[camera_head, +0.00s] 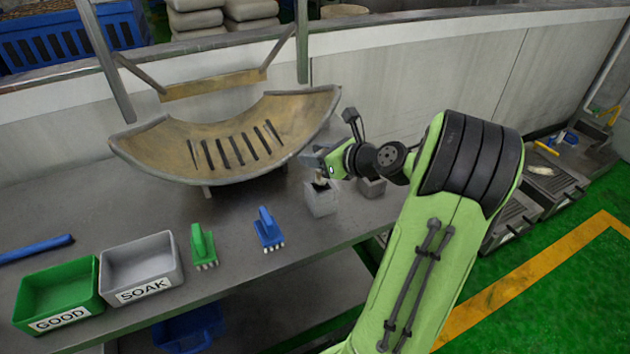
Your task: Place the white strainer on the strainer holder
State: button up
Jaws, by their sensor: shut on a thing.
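My gripper (322,176) is at the table's edge, right of the curved trough, pointing down. It is shut on a pale grey, box-shaped piece (321,201), which I take to be the white strainer. The piece is upright, at or just above the table top; I cannot tell whether it touches. A second grey block (372,187) stands just right of it, partly hidden by my arm. I cannot tell for sure which thing is the strainer holder. The fingertips are small and partly hidden in this view.
A tan curved trough (200,165) with slots stands on the grey table (330,238). A green brush (203,246) and a blue brush (268,230) lie in front. A green GOOD bin (60,287) and a grey SOAK bin (141,262) stand at left, near a blue bar (36,249).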

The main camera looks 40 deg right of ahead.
notch_tip(320, 180, down, 4)
jog(key=shift+f+b, duration=0.15)
jog(key=shift+b, duration=0.8)
jog(key=o, duration=1)
jog(key=shift+o, duration=0.2)
